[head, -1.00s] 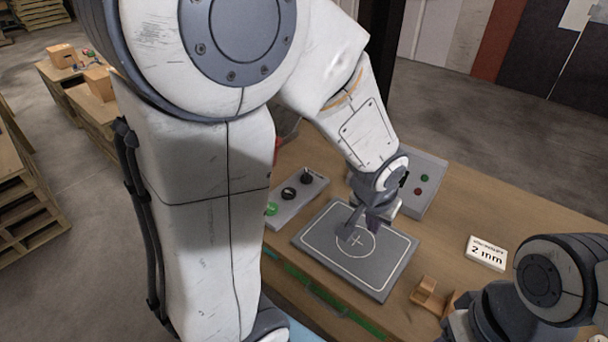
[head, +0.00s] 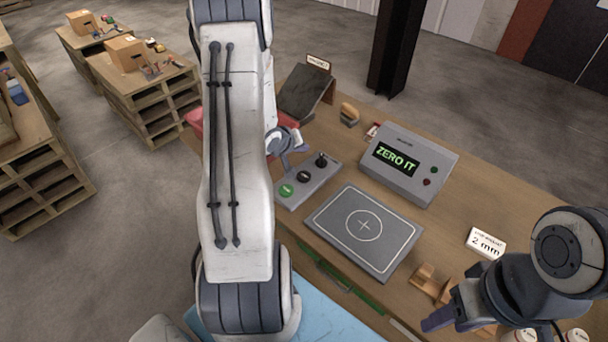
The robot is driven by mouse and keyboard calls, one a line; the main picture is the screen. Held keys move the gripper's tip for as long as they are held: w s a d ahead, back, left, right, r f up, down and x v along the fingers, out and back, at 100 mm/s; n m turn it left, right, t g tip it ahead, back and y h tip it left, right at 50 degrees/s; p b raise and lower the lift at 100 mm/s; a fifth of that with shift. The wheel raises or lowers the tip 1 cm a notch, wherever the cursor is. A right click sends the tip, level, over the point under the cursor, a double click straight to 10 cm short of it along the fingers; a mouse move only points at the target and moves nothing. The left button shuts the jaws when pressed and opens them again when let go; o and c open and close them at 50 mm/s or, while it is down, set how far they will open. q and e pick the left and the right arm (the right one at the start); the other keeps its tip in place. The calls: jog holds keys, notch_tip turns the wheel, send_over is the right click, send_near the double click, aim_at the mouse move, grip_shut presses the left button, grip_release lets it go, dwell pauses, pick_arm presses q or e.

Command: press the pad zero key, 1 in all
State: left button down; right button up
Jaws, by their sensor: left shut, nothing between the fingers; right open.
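A grey key box (head: 312,178) sits on the table left of the detector pad. It carries a green button (head: 287,190) and two black knob-like keys (head: 304,177); their labels are too small to read, so I cannot tell which is the pad zero key. The flat grey pad (head: 385,255) has a white circle and cross and is bare. A grey console (head: 408,188) behind it displays "ZERO IT". My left gripper (head: 297,147) is shut and empty, near the far end of the key box, apart from the green button. My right gripper (head: 440,318) is open and empty at the front right.
A "2 mm" card (head: 486,242) and a small wooden holder (head: 431,282) stand right of the pad. A dark tilted board (head: 306,92) and a brush-like item (head: 348,114) are at the back. My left arm hides the table's left part.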

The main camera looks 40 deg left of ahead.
pick_arm(q)
jog(key=b, duration=0.8)
send_over(303, 178)
notch_tip(303, 178, down, 8)
jog(key=shift+r, duration=0.1)
jog(key=shift+f+b, duration=0.45)
jog(key=shift+f, duration=0.05)
jog(key=shift+f, duration=0.1)
dwell(1.2)
jog(key=shift+f, duration=0.3)
jog(key=shift+f+b, duration=0.3)
jog(key=shift+f, duration=0.15)
dwell(0.5)
jog(key=shift+r+p, duration=0.9)
jog(key=shift+p, duration=0.15)
